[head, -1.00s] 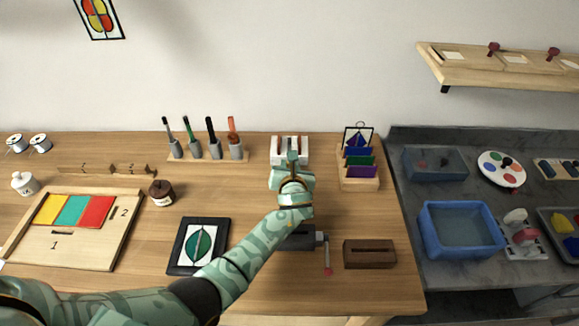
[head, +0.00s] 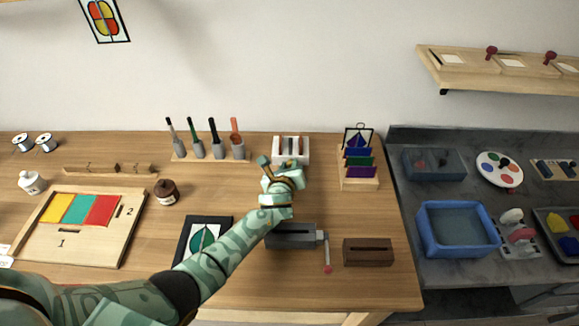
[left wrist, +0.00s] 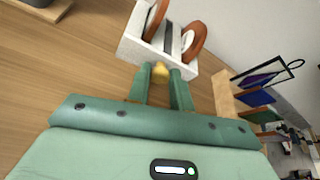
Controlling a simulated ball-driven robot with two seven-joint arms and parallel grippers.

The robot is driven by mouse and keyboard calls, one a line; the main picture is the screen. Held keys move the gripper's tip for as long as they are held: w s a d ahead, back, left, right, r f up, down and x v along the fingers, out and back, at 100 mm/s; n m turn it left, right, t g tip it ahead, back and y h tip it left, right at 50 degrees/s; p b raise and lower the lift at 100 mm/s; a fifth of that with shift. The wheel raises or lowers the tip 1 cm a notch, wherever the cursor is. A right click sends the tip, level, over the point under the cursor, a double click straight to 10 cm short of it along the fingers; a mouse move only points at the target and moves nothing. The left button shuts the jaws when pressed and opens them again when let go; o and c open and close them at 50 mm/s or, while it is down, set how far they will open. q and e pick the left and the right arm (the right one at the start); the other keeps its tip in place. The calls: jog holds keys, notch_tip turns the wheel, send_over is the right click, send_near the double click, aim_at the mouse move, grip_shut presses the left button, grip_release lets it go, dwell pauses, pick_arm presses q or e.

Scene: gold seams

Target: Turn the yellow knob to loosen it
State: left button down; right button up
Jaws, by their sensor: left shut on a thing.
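The yellow knob (left wrist: 160,71) shows in the left wrist view, on the near face of a white holder (left wrist: 128,48) with reddish-brown round plates and a dark strip between them. The white holder also stands at the back of the wooden table in the head view (head: 303,157). My left gripper (left wrist: 161,77) has its two green fingers on either side of the knob and is shut on it. In the head view my left gripper (head: 284,167) is at the front of the holder, tilted, and the knob is hidden there. My right gripper is not in view.
A rack of coloured panes (head: 358,182) stands right of the holder, and a row of handled tools (head: 207,155) stands to its left. A grey vise (head: 291,241) and a dark slotted block (head: 368,252) are in front. Bare tabletop lies between.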

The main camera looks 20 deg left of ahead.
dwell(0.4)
pick_arm(q)
jog(key=c, duration=1.2)
grip_release()
jog(key=shift+c, duration=0.2)
